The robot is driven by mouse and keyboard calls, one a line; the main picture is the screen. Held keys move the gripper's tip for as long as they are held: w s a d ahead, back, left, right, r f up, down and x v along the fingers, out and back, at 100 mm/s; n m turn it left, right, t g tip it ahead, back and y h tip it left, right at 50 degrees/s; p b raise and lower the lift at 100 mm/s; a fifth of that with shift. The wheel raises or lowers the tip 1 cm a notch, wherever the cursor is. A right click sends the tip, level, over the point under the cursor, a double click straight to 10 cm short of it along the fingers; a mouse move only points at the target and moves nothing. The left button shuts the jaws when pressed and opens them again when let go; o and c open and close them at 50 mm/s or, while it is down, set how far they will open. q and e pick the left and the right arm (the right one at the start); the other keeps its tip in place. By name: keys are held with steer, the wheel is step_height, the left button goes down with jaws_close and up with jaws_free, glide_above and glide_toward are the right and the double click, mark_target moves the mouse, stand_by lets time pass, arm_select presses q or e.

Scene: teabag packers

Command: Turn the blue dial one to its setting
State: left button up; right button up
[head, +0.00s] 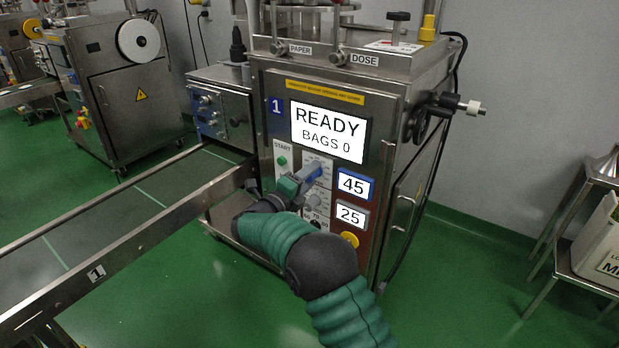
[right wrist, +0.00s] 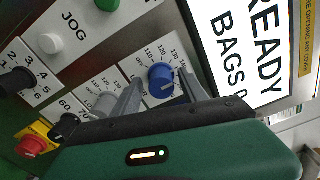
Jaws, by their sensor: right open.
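The blue dial (right wrist: 161,76) sits on the machine's front panel, with a pale pointer mark and a printed scale around it. My right gripper (head: 312,173) is at the panel just below the READY screen. In the right wrist view its two grey fingers stand apart, one on each side of the blue dial in the picture. I cannot tell whether they touch it. In the head view the gripper covers most of the dial. A blue-framed display (head: 354,184) beside it reads 45. My left gripper is not in view.
A grey dial (right wrist: 104,103) sits close beside the blue one. Black knobs (right wrist: 67,125), a red knob (right wrist: 31,146), a white JOG button (right wrist: 51,43) and a green button (right wrist: 108,4) are nearby. A conveyor (head: 120,215) runs to the left. The screen (head: 327,131) reads READY, BAGS 0.

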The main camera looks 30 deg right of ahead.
steer(key=p+v, duration=0.5)
steer(key=v, duration=1.2)
steer(key=shift+w, duration=0.15)
